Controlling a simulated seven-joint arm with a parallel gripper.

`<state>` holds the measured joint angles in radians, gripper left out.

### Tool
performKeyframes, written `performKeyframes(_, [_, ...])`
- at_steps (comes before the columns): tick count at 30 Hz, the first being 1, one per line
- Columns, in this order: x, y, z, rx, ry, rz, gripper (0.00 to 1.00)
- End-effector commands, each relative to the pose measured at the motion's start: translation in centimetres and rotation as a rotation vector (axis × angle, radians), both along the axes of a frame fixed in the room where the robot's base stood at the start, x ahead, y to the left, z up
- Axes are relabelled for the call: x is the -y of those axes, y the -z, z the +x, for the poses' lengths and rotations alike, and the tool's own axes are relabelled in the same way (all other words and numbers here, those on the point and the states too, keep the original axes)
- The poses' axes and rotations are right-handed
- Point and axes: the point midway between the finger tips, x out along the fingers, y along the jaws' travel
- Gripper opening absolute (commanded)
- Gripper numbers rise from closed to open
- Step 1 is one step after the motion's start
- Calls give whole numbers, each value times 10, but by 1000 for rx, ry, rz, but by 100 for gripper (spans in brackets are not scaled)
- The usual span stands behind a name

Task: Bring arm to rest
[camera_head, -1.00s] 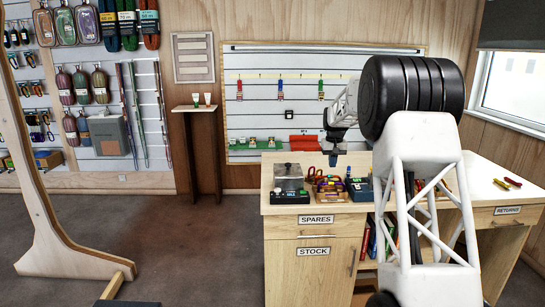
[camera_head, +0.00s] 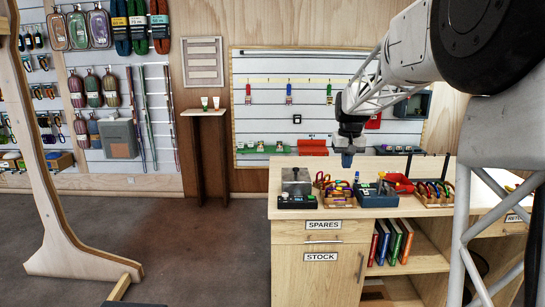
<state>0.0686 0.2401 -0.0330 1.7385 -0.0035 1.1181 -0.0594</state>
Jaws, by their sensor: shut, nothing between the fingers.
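My gripper (camera_head: 347,158) hangs at the end of my arm, pointing down above the back part of the wooden workbench (camera_head: 320,231). It is shut with nothing between its fingers. Its tip is a little above the small gear on the bench top and appears apart from it. My white and black arm links fill the right side of the view and hide the right part of the bench.
A grey device (camera_head: 296,188), a blue box (camera_head: 377,193) and a wooden rack of carabiners (camera_head: 434,192) stand on the bench. A pegboard (camera_head: 270,115) hangs behind. A narrow stand (camera_head: 207,155) is left of the bench. Floor is clear between a wooden frame (camera_head: 62,232) and the bench.

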Motion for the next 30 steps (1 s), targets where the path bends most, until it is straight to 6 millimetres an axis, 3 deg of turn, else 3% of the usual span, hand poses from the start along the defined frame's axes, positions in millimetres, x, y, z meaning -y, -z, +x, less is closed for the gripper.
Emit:
performKeyframes(13, [-16, -23, -105, 32, 1, -2, 0])
performKeyframes(30, [-32, -23, -239, 71, 6, -3, 0])
